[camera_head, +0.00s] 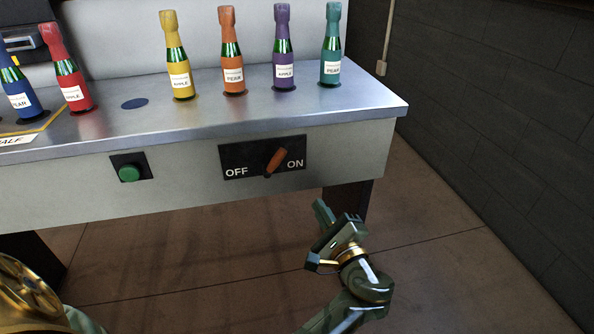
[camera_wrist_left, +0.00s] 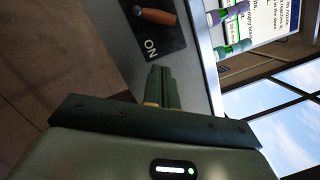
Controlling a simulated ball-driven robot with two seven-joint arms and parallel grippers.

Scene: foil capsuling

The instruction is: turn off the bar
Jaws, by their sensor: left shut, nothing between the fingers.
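The switch plate (camera_head: 245,168) on the front of the metal bench reads OFF on its left and ON on its right. Its orange-brown lever (camera_head: 276,160) tilts up to the right, toward ON. The lever also shows at the top of the left wrist view (camera_wrist_left: 158,17). My left gripper (camera_head: 322,212) is shut and empty, below and to the right of the switch in the head view, and apart from the lever. Its closed fingers show in the left wrist view (camera_wrist_left: 160,72), near the ON end of the plate. My right gripper is not in view.
A green button (camera_head: 129,173) is on the bench front, left of the switch. Several bottles with coloured foil, including a teal one (camera_head: 331,45) and a yellow one (camera_head: 175,55), stand on the bench top (camera_head: 300,105). The floor before the bench is clear.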

